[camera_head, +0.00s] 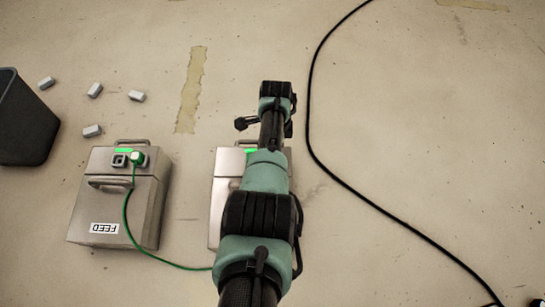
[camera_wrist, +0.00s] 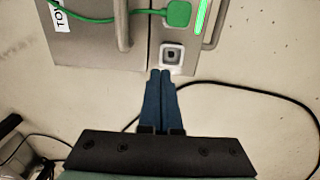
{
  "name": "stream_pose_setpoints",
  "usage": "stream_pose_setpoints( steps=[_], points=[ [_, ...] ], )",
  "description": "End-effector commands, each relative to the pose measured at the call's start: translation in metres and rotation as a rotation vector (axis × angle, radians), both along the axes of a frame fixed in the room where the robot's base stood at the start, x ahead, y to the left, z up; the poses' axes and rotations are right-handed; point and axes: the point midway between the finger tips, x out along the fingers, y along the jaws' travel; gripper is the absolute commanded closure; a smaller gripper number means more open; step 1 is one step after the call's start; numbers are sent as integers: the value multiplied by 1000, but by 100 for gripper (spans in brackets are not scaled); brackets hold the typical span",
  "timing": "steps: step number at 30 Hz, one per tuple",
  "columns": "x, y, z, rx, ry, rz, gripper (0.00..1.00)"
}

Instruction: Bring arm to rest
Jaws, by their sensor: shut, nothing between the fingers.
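My arm reaches forward over the floor in the head view, its end above the second metal box (camera_head: 222,190), which it partly covers. In the wrist view my gripper (camera_wrist: 160,74) is shut and empty. Its blue fingertips are close below a square socket (camera_wrist: 172,54) on a metal box (camera_wrist: 92,48). A green plug (camera_wrist: 178,14) with a green cable sits on that box above the socket. The fingers are hidden in the head view.
A metal box labelled FEED (camera_head: 115,205) stands at left with a green plug (camera_head: 138,158); its cable runs toward the second box. A dark bin (camera_head: 24,120) and several small grey blocks (camera_head: 95,90) are farther left. A black cable (camera_head: 350,178) crosses the floor at right.

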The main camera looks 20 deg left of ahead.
Motion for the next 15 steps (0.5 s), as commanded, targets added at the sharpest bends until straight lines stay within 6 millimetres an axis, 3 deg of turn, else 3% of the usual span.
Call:
stream_pose_setpoints(
  steps=[1, 6, 15],
  points=[
    [7, 2, 11, 1, -3, 0, 100],
    [18, 6, 32, 1, 0, 0, 100],
    [23, 7, 41, 1, 1, 0, 100]
  ],
)
